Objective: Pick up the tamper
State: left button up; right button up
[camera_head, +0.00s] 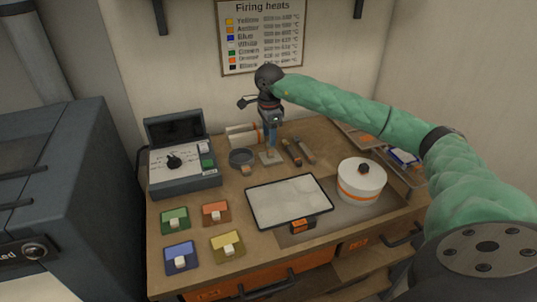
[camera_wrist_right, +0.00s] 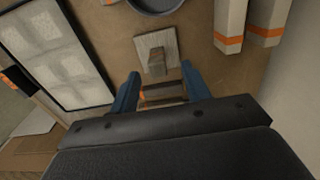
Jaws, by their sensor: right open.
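The tamper appears to be the square pale plate with a short wooden block handle (camera_wrist_right: 157,60). In the head view its plate (camera_head: 270,157) lies on the bench, left of two banded tools. My right gripper (camera_head: 271,140) points down just above it, hiding part of the handle. In the right wrist view my right gripper (camera_wrist_right: 160,72) is open, its blue fingers spread with the tamper's handle just beyond the tips. I cannot tell whether the handle is between the fingers. My left gripper is out of view.
Two wooden tools (camera_head: 298,152) lie close to the right. A dark round dish (camera_head: 241,158) stands to the left. A tray with a pale sheet (camera_head: 258,185) is in front. A white lidded pot (camera_head: 350,184) stands to the right, a control box (camera_head: 184,183) at left.

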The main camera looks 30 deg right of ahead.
aim_at(270, 151)
jog(key=shift+f, duration=0.6)
jog(key=f, duration=0.4)
jog(key=shift+s+d+b, duration=0.15)
jog(key=shift+s+b, duration=0.1)
jog(key=shift+b, duration=0.15)
jog(key=shift+f, duration=0.35)
jog(key=shift+r, duration=0.1)
grip_shut()
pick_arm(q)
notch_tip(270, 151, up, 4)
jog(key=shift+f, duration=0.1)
